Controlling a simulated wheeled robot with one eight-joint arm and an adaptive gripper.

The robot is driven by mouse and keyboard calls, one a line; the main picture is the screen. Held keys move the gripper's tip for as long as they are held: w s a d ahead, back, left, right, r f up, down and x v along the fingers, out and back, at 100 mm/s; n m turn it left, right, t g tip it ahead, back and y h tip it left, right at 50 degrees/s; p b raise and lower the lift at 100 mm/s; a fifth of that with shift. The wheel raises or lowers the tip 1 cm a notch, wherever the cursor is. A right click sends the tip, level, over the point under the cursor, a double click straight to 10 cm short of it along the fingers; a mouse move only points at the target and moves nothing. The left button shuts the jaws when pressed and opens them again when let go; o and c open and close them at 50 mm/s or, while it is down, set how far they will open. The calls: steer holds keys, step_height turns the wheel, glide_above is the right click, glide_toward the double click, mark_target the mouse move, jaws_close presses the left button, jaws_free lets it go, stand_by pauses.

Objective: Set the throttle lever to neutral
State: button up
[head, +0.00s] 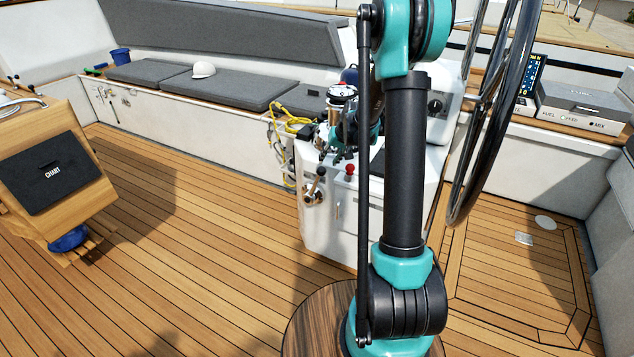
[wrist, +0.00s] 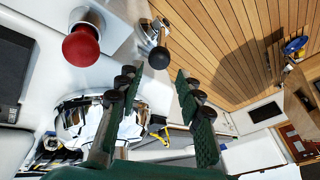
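The throttle lever (head: 315,184) is on the side of the white pedestal, with a dark knob at its upper end and a metal base. In the wrist view the lever (wrist: 158,56) shows its black knob just beyond my fingertips. My gripper (wrist: 157,82) is open, and nothing is between its green fingers. The lever's knob lies ahead of the gap and looks apart from both fingers. In the head view my gripper (head: 338,145) is small and partly hidden by my arm, above the lever.
A red knob (wrist: 81,47) stands close left of the lever in the wrist view; it also shows in the head view (head: 350,169). The steering wheel (head: 478,115) is to the right. A yellow rope (head: 289,122) hangs behind. Open deck lies left of the pedestal.

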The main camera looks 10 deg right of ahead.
mark_target(317, 180)
steer(key=x, duration=1.6)
steer(key=shift+a+f, duration=0.1)
steer(key=shift+f, duration=0.1)
jaws_close()
